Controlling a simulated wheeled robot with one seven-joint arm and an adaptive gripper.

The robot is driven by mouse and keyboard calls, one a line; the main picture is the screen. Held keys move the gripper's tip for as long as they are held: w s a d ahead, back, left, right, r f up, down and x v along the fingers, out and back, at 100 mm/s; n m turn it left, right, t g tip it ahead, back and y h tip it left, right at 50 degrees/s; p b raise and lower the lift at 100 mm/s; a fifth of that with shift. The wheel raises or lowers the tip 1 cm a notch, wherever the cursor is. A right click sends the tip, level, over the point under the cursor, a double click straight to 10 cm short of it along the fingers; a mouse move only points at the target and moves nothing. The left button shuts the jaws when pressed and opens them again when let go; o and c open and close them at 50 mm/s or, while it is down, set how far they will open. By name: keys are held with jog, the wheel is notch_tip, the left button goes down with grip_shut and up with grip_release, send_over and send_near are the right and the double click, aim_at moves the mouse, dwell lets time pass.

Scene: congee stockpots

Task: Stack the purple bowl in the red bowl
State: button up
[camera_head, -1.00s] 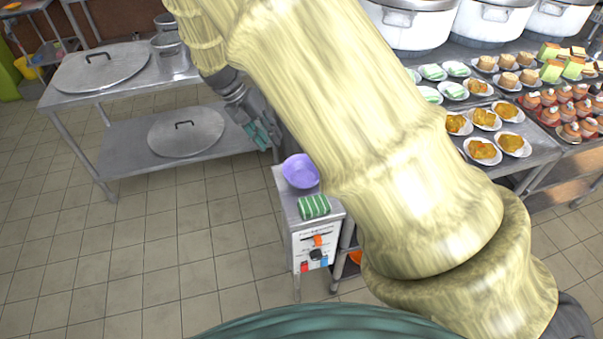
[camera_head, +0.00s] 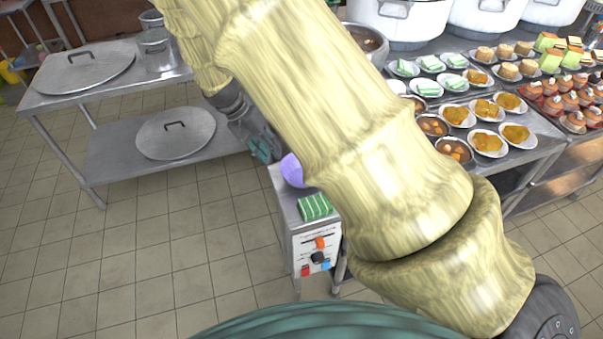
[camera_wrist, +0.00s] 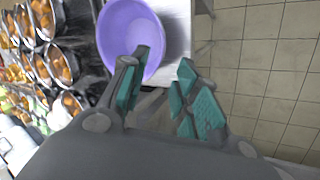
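The purple bowl (camera_head: 292,171) stands on a small metal stand, partly hidden behind my arm in the head view. In the wrist view the purple bowl (camera_wrist: 120,27) is seen from above and looks empty. My gripper (camera_head: 262,150) is just left of the bowl in the head view. In the wrist view my gripper (camera_wrist: 163,60) has its teal-padded fingers apart, with the left finger overlapping the bowl and the right finger outside its rim. I cannot tell whether a finger touches the bowl. I cannot make out a red bowl in either view.
A green striped cloth (camera_head: 315,207) lies on the stand (camera_head: 288,208), in front of the bowl. Food plates crowd the counter at right, below large stockpots (camera_head: 398,20). A metal table (camera_head: 55,103) with lids stands at left. The tiled floor between is clear.

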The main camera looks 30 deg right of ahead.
jog(key=shift+p+x, duration=1.15)
jog(key=shift+x, duration=1.65)
jog(key=shift+s+d+r, duration=0.1)
grip_shut()
